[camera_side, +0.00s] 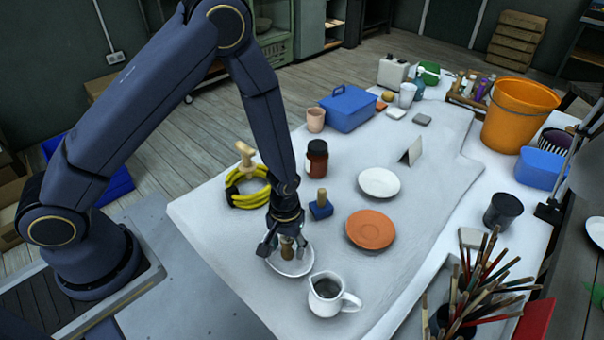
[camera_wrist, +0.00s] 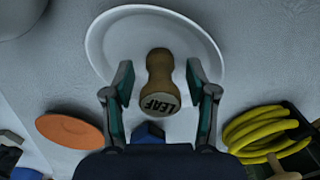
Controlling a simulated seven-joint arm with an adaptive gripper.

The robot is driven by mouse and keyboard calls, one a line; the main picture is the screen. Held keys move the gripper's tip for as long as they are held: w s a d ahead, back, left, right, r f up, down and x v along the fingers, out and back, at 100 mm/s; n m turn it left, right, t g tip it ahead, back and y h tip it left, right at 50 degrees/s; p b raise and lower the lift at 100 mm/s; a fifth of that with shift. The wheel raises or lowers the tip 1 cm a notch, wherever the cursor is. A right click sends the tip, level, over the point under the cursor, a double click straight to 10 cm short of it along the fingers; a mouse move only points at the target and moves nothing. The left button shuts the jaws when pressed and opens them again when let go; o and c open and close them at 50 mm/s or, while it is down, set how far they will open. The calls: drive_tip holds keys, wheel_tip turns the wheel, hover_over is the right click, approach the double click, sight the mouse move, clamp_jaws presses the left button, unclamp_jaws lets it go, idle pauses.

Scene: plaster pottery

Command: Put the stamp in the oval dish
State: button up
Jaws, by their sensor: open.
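A wooden stamp (camera_wrist: 160,72) with a waisted body and "LEAF" on the end facing the wrist camera stands between my fingers, within the outline of the white oval dish (camera_wrist: 112,45). In the side view the stamp (camera_side: 287,250) shows upright below my gripper (camera_side: 284,236), over the dish (camera_side: 303,264). My gripper is open, with one finger on each side of the stamp (camera_wrist: 160,85). Gaps show between the fingers and the stamp in the wrist view. My gripper hides part of the dish, and the stamp's contact with it is hard to see.
A white pitcher (camera_side: 325,296) stands close to the dish at front right. A blue block with a wooden knob (camera_side: 320,207) is behind it. An orange plate (camera_side: 370,229) is to the right, a coiled yellow hose (camera_side: 248,192) to the left. A dark jar (camera_side: 317,160) stands farther back.

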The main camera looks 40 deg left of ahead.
wheel_tip(320, 180, up, 12)
drive_tip(key=s+a+r+m+t, duration=0.1)
drive_tip(key=s+a+r, duration=0.15)
drive_tip(key=r, duration=0.55)
drive_tip(key=s+a+r+m+t, duration=0.1)
drive_tip(key=a+r+t, duration=0.15)
drive_tip(key=r, duration=0.55)
drive_tip(key=s+a+r+m+t, duration=0.2)
drive_tip(key=s+a+r, duration=0.3)
drive_tip(key=s+r, duration=0.2)
drive_tip(key=shift+s+m, duration=0.3)
drive_tip(key=shift+s, duration=0.45)
